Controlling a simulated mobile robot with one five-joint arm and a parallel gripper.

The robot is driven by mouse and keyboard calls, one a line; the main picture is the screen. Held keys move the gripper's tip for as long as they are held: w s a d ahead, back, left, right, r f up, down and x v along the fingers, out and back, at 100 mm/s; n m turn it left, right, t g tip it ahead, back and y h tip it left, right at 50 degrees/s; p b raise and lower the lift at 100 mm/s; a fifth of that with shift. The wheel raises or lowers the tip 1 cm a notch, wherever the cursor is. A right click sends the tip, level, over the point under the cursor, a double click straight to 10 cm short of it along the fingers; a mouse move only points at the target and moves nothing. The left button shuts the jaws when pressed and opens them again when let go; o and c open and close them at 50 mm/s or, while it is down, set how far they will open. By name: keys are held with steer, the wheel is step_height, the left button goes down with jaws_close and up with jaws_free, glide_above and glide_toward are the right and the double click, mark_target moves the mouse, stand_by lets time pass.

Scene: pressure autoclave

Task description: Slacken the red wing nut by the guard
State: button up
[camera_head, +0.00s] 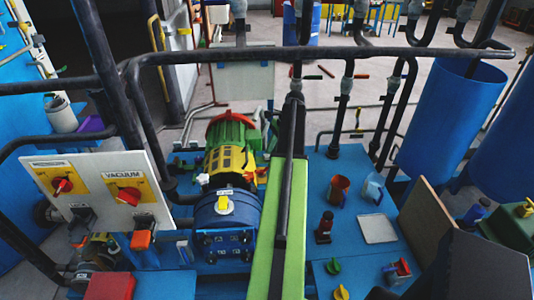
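A small red piece (403,267) stands at the lower right on the blue deck, against a blue and dark fitting. It may be the red wing nut, but it is too small to tell its shape. A green wing-shaped knob (333,265) and a yellow one (341,292) stand to its left. A brown upright board (425,221) rises behind the red piece, and a large dark block lies to its right; I cannot tell which part is the guard. No gripper fingers show, so my gripper's position relative to the red piece is not visible.
A green and black upright (290,190) divides the view. Left are a motor (230,135) and a switch panel (100,190). Dark pipes cross above.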

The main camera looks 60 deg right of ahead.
steer(key=p+v, duration=0.5)
steer(key=v, duration=0.3)
steer(key=shift+a, duration=0.1)
steer(key=shift+f, duration=0.1)
